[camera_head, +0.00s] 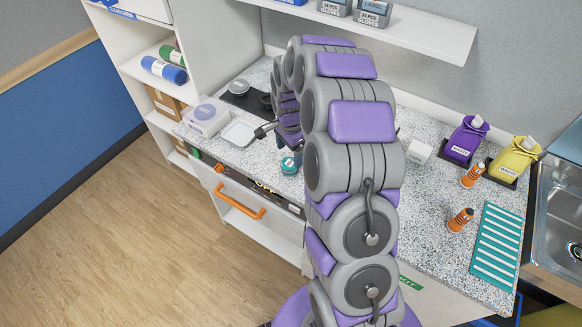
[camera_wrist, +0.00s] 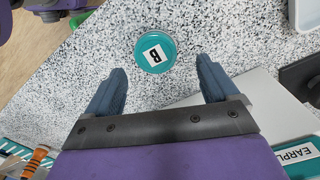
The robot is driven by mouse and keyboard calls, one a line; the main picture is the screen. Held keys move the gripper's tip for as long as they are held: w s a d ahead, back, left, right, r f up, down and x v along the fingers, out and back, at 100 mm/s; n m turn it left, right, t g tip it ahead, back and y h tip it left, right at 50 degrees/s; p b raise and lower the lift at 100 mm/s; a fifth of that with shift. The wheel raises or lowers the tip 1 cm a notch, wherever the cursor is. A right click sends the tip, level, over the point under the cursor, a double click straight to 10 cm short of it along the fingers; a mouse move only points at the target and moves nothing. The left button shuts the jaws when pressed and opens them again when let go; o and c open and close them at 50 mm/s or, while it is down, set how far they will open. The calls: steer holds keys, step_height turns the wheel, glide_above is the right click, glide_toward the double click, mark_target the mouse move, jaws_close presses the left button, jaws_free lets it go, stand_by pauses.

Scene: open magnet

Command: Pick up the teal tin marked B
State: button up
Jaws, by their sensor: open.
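The teal tin marked B (camera_wrist: 155,52) stands on the speckled counter, its white label facing up in the wrist view. In the head view the teal tin (camera_head: 289,165) sits near the counter's front edge, just left of my arm. My gripper (camera_wrist: 161,84) is open, its two blue-grey fingers apart. In the wrist view the tin appears just beyond the fingertips, roughly centred between them and apart from both. In the head view my arm hides most of the gripper.
A white tray (camera_head: 239,133) and a clear box (camera_head: 206,117) lie left of the tin. A drawer with an orange handle (camera_head: 240,202) is open below the counter. Orange bottles (camera_head: 461,220), a teal rack (camera_head: 497,247) and purple and yellow bins stand to the right.

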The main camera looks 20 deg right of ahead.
mark_target(290, 163)
steer(key=shift+a+f, duration=0.45)
steer(key=f, duration=0.1)
steer(key=f+b, duration=0.1)
steer(key=f, duration=0.2)
steer(key=shift+s+d+f, duration=0.2)
steer(key=shift+s+d, duration=0.05)
steer(key=shift+d, duration=0.15)
steer(key=shift+d+f, duration=0.1)
steer(key=shift+f, duration=0.05)
steer(key=shift+a, duration=0.4)
steer(key=c, duration=0.6)
steer(key=shift+d, duration=0.3)
steer(key=c, duration=0.5)
